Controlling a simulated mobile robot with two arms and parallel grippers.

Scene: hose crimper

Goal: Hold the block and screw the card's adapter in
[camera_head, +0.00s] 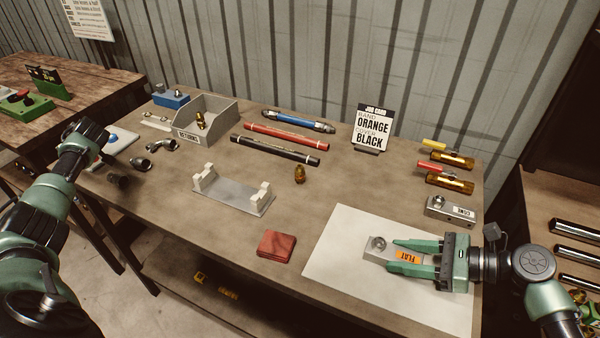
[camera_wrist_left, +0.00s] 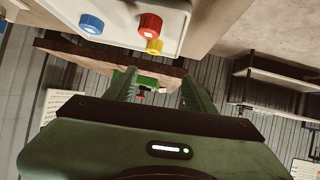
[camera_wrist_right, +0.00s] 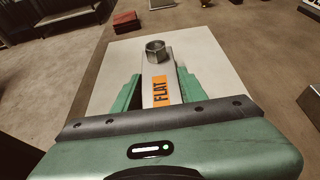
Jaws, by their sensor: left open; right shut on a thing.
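My right gripper (camera_head: 390,250) is shut on a grey metal block labelled FLAT (camera_head: 379,251), on the white sheet. The job card (camera_head: 372,128) reads orange band and black. A small brass adapter (camera_head: 299,174) stands mid-table; another brass fitting (camera_head: 201,121) is in the RETURNS bin. My left gripper (camera_wrist_left: 157,85) is open and empty, away from the adapters.
A grey cradle (camera_head: 233,196), a red cloth (camera_head: 276,244) and blue, red and black hoses (camera_head: 275,149) occupy the middle. Two amber-bodied tools (camera_head: 452,159) lie at the back right. A white panel with coloured caps (camera_wrist_left: 120,20) is near my left gripper. The white sheet's left part is clear.

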